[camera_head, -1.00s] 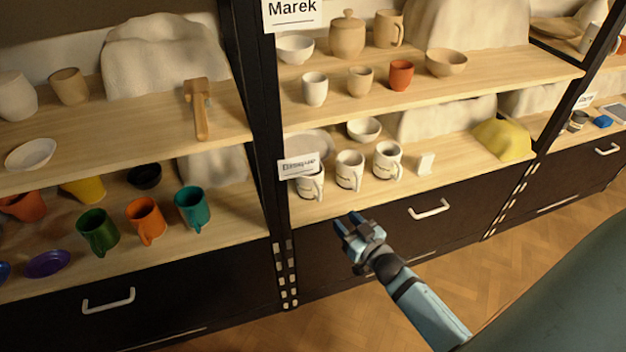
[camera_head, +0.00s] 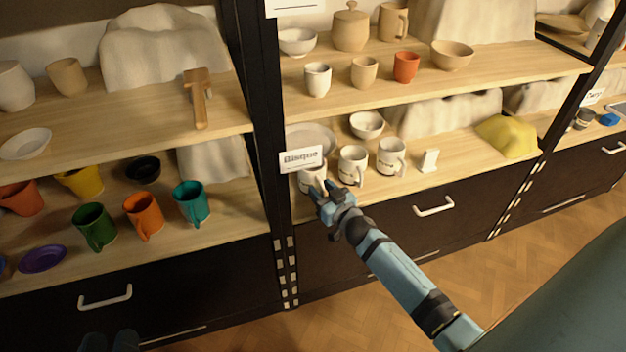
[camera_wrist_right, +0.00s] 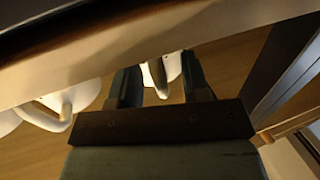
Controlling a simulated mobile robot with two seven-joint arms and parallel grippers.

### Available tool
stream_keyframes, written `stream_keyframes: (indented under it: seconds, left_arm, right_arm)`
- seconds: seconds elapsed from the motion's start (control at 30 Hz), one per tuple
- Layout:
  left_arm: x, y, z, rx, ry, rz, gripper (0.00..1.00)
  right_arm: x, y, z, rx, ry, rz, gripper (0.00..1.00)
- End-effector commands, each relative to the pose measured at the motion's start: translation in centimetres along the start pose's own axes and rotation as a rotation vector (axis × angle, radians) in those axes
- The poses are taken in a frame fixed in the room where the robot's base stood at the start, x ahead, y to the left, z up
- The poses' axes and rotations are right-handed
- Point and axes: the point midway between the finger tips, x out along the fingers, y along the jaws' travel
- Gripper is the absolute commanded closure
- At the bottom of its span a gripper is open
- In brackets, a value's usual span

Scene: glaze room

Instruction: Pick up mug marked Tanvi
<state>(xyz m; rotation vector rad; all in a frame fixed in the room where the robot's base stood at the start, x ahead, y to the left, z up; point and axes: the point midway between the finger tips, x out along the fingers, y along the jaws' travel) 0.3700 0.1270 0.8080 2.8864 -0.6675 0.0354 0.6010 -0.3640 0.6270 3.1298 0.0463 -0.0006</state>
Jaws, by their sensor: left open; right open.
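Three white mugs with dark writing stand in a row on the lower middle shelf: a left mug (camera_head: 309,178), a middle mug (camera_head: 352,165) and a right mug (camera_head: 391,157). The writing is too small to read, so I cannot tell which says Tanvi. My right gripper (camera_head: 322,192) is open at the left mug, covering part of it. In the right wrist view, a white handle (camera_wrist_right: 160,72) shows between the open fingers (camera_wrist_right: 155,88), and another mug (camera_wrist_right: 62,105) is at the left. My left gripper (camera_head: 111,342) barely shows at the bottom edge; it is open.
A "Bisque" label (camera_head: 300,159) hangs just above the left mug, near a black upright post (camera_head: 263,140). A white bowl (camera_head: 367,124) and plate (camera_head: 311,138) are behind the mugs. A small white block (camera_head: 429,160) stands right of them. An upper shelf (camera_head: 430,84) overhangs.

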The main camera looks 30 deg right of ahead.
Motion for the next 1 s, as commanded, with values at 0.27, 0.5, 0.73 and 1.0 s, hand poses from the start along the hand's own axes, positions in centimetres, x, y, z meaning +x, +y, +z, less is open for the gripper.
stream_keyframes:
  seconds: [0.27, 0.5, 0.73, 1.0]
  left_arm:
    - [-0.1, -0.1, 0.5, -0.001, -0.016, -0.004, 0.57]
    - [-0.3, -0.2, 0.9, -0.009, -0.025, -0.014, 0.57]
    - [-0.2, -0.1, 0.6, -0.013, -0.029, -0.019, 0.57]
    - [-1.6, -2.2, 4.5, 0.021, -0.253, -0.092, 0.57]
  right_arm:
    - [0.0, 0.0, 0.0, 0.000, 0.000, 0.000, 0.94]
    - [0.0, 0.0, -0.1, 0.000, 0.002, -0.001, 1.00]
    - [0.0, 0.0, -0.7, -0.001, 0.003, -0.001, 1.00]
    - [0.0, 0.1, -5.9, -0.002, 0.004, -0.003, 1.00]
